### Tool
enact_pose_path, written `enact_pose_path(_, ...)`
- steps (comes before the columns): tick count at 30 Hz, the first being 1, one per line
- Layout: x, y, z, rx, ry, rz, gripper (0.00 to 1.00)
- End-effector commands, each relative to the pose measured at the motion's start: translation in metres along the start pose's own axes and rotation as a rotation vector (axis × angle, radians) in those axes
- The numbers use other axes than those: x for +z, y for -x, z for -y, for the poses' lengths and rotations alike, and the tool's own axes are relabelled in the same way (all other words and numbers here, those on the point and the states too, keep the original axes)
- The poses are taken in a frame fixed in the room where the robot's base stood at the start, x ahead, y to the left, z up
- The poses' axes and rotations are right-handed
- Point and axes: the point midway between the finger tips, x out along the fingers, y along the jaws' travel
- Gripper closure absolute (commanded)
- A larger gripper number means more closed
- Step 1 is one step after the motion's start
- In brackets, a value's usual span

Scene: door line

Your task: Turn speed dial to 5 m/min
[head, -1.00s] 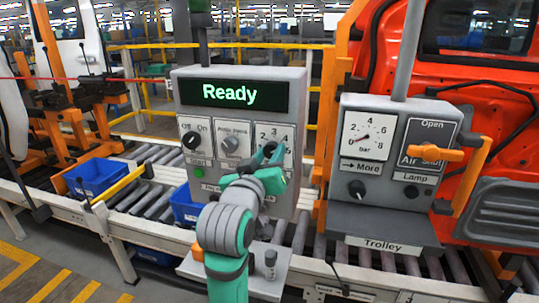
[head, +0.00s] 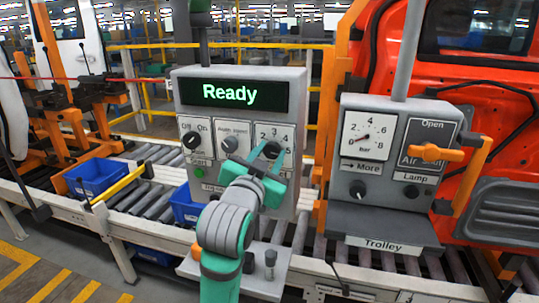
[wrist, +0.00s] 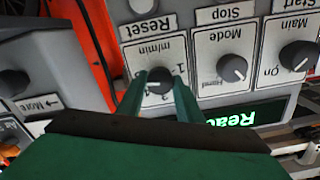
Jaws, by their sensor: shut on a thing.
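The speed dial is a black knob on a white plate (head: 273,131) marked 2, 3, 4 at the right of the grey control box (head: 240,82). In the wrist view the picture is upside down, and the dial (wrist: 160,83) shows under the label m/min. My gripper (head: 268,152) is at the dial, its two teal fingers on either side of the knob; the wrist view shows the fingers (wrist: 160,92) closed on it. The fingers hide much of the knob and the lower part of the scale, so I cannot tell which number it points at.
The box's screen (head: 232,95) reads Ready. The mode knob (head: 230,144) and main switch (head: 192,140) sit left of the dial. A trolley box (head: 386,150) with a gauge and an orange handle (head: 435,154) stands to the right. A roller conveyor runs below.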

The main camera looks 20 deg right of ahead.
Motion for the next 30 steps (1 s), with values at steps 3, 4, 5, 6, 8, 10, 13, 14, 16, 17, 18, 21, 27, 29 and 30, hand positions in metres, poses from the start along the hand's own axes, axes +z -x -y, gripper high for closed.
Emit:
enact_pose_path(3,0.0009,0.0001,0.001,-0.002,-0.016,0.002,0.9)
enact_pose_path(4,0.0009,0.0001,0.0009,-0.002,-0.019,0.002,0.9)
enact_pose_path(5,0.0009,0.0001,0.0009,-0.002,-0.021,0.002,0.9)
enact_pose_path(6,0.0009,0.0001,0.0009,-0.002,-0.023,0.002,0.9)
enact_pose_path(8,0.0009,0.0001,0.0009,-0.002,-0.024,0.002,0.9)
enact_pose_path(10,0.0008,0.0001,0.0009,-0.002,-0.024,0.002,0.9)
enact_pose_path(13,0.0007,0.0001,0.0009,-0.002,-0.024,0.002,0.9)
enact_pose_path(14,0.0007,0.0001,0.0008,-0.002,-0.024,0.002,0.9)
enact_pose_path(16,0.0007,0.0001,0.0009,-0.002,-0.024,0.002,0.9)
enact_pose_path(17,0.0007,0.0001,0.0009,-0.002,-0.024,0.002,0.6)
enact_pose_path(18,0.0006,0.0001,0.0008,-0.002,-0.023,0.002,0.51)
enact_pose_path(21,0.0005,0.0,0.0006,-0.001,-0.023,0.002,0.49)
enact_pose_path(27,0.0003,0.0004,0.0004,-0.001,-0.023,0.001,0.49)
enact_pose_path(29,0.0003,0.0023,0.0006,-0.001,-0.023,0.001,0.49)
enact_pose_path(30,0.0003,0.0049,0.0007,-0.001,-0.022,0.001,0.49)
